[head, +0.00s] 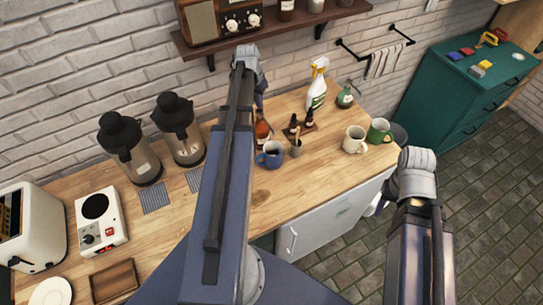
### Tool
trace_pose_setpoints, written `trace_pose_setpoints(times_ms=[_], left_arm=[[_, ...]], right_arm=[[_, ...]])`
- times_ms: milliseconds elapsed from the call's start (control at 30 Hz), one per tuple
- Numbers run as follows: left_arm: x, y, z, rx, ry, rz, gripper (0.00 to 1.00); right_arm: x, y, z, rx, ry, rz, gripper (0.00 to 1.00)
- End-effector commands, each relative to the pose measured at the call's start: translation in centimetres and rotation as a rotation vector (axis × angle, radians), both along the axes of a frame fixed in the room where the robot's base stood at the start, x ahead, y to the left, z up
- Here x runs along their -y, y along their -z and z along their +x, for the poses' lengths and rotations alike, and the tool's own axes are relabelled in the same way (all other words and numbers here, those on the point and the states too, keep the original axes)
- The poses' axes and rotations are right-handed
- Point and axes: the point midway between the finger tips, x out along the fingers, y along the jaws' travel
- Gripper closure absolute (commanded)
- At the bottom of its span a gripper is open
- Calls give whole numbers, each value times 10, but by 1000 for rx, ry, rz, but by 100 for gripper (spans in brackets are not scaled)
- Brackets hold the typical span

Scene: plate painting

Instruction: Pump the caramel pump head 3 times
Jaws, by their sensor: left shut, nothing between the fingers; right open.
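An amber bottle (262,133) stands on the wooden counter, partly hidden behind my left arm. It may be the caramel pump bottle; its label is not readable, and no pump head can be made out. My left gripper (260,101) is shut and empty, pointing down just above this bottle. I cannot tell whether it touches the top. My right gripper (374,208) is open and empty, in front of the counter's front edge and mostly hidden by its own wrist.
A blue mug (270,154) stands close in front of the amber bottle, with small dark dropper bottles (308,119) to the right. A spray bottle (317,87), cream mug (354,140) and green mug (379,131) stand further right. Two coffee dispensers (182,130) stand left. A shelf (270,30) hangs above.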

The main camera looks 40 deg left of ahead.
Motion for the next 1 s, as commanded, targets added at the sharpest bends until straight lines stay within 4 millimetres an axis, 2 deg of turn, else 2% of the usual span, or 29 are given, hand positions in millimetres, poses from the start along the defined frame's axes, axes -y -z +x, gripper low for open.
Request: trace_pose_setpoints(times_ms=[433,1000], left_arm=[[0,-4,0,0,0,0,100],[0,-57,0,0,0,0,100]], right_arm=[[0,-4,0,0,0,0,50],[0,-57,0,0,0,0,50]])
